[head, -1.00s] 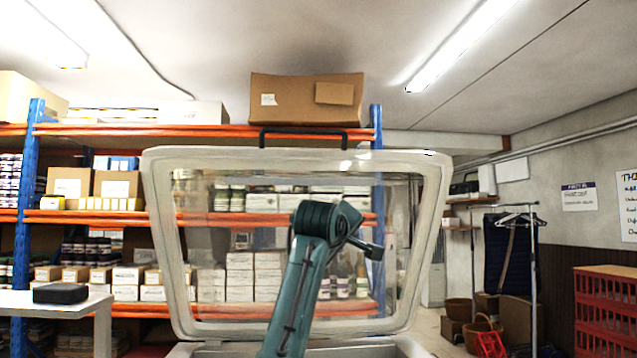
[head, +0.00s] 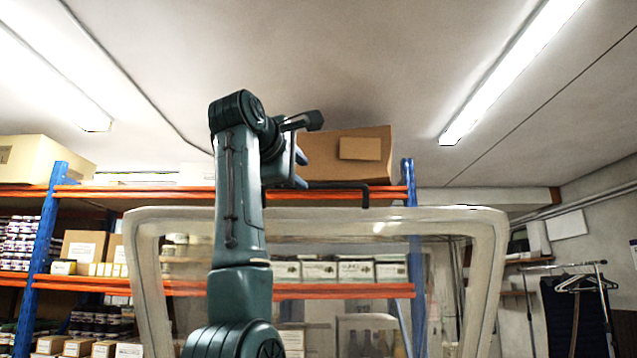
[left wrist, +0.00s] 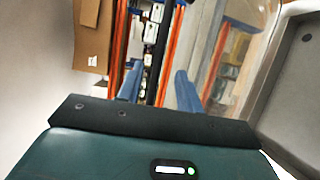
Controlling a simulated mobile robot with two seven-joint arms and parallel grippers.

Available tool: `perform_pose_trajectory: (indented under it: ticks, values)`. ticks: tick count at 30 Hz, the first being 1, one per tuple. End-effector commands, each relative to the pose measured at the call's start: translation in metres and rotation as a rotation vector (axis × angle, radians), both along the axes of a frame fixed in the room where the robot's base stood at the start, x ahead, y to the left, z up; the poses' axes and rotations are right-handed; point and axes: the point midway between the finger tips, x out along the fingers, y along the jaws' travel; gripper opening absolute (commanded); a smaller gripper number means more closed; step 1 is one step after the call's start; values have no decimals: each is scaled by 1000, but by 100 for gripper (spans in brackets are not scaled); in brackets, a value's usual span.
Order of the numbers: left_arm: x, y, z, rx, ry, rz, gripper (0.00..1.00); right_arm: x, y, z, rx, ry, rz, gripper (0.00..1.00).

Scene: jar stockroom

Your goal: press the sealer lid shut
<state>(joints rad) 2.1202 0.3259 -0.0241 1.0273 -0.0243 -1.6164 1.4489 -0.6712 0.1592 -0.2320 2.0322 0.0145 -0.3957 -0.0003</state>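The sealer lid (head: 487,270) stands raised in the head view, a clear pane in a pale frame with a dark handle (head: 340,184) on its top edge. My left gripper (head: 304,170) is at the left part of the handle, its blue-grey fingers apart. My arm and gripper hide that part of the handle, and I cannot tell whether they touch it. In the left wrist view a blue finger (left wrist: 186,92) shows, with the clear pane (left wrist: 243,60) to its right. My right gripper is not in view.
Behind the lid stands a shelf rack (head: 45,250) with boxes and jars. A cardboard box (head: 350,155) sits on its top level, behind the gripper. A clothes rail (head: 565,268) stands at the right.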

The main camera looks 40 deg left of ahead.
Motion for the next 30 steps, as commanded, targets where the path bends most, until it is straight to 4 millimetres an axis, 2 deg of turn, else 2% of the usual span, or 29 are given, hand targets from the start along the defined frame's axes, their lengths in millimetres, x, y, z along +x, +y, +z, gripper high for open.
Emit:
perform_pose_trajectory:
  ticks: [1, 6, 12, 18, 26, 30]
  values:
    - [13, 4, 2, -1, 6, 0, 36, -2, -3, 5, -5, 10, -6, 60]
    - [46, 15, 0, -1, 5, 1, 36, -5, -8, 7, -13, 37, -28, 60]
    - [75, 23, -3, 2, 4, 0, 36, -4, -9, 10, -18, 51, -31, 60]
    - [86, 27, -6, 2, 1, 0, 36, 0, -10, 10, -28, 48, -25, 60]
    - [86, 27, -6, 2, 0, 0, 36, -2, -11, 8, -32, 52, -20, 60]
    - [86, 27, -6, 2, 0, 0, 25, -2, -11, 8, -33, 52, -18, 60]
